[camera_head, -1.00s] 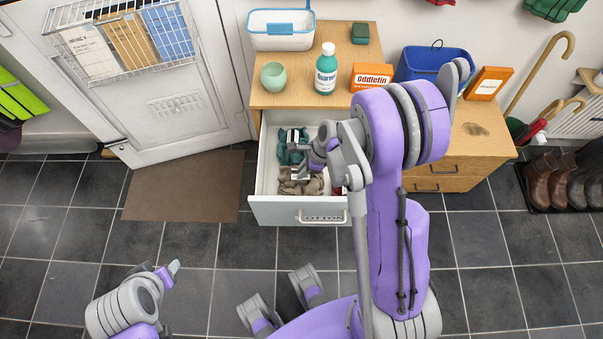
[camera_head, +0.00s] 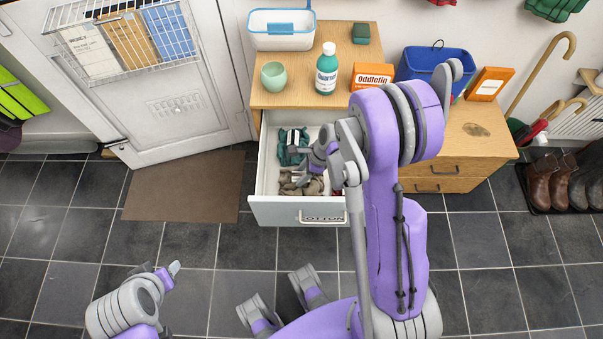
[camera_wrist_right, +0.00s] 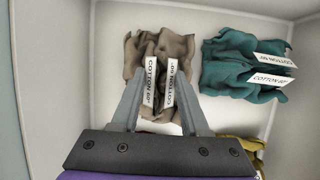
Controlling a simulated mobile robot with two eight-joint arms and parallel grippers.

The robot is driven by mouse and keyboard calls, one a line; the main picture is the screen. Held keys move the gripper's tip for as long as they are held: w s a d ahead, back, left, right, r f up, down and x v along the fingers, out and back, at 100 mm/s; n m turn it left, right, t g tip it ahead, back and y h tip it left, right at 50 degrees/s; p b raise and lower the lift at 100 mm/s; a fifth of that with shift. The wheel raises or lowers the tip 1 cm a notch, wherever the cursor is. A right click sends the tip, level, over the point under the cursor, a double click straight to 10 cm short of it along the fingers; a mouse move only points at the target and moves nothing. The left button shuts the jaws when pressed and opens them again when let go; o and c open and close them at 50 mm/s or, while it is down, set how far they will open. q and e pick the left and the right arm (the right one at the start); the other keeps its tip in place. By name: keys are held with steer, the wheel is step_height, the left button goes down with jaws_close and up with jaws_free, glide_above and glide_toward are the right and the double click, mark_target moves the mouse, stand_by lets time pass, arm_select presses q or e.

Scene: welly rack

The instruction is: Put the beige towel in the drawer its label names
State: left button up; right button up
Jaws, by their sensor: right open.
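The beige towel (camera_head: 312,187) lies crumpled inside the open drawer (camera_head: 265,211), whose front label reads COTTON. In the right wrist view the beige towel (camera_wrist_right: 175,45) carries white tags reading "COTTON 60°". My right gripper (camera_head: 303,178) is inside the drawer area over this towel. In the wrist view the right gripper (camera_wrist_right: 160,88) has its fingers apart, with the tags showing between them. I cannot tell whether the fingers touch the cloth. My left gripper (camera_head: 172,269) is at the lower left, away from the drawer; its jaw is unclear.
A teal cloth (camera_wrist_right: 235,65) with white tags lies beside the beige towel in the drawer, and a mustard cloth (camera_wrist_right: 243,143) shows near the gripper. A bottle (camera_head: 326,70), a cup (camera_head: 273,76) and boxes stand on the wooden top. Boots (camera_head: 550,182) stand at the right.

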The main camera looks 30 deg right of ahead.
steer(key=p+v, duration=0.2)
steer(key=v, duration=0.9)
step_height(320, 180, up, 10)
steer(key=n+t+h, duration=0.2)
steer(key=n+h, duration=0.2)
steer(key=n, duration=1.8)
glide_above(306, 199)
steer(key=shift+r, duration=0.2)
steer(key=shift+s+a+r+n+t, duration=0.1)
steer(key=shift+s+n+t, duration=0.1)
steer(key=shift+n, duration=0.4)
steer(key=shift+s+r+n+t, duration=0.1)
steer(key=shift+s+n+t, duration=0.1)
steer(key=shift+n, duration=0.4)
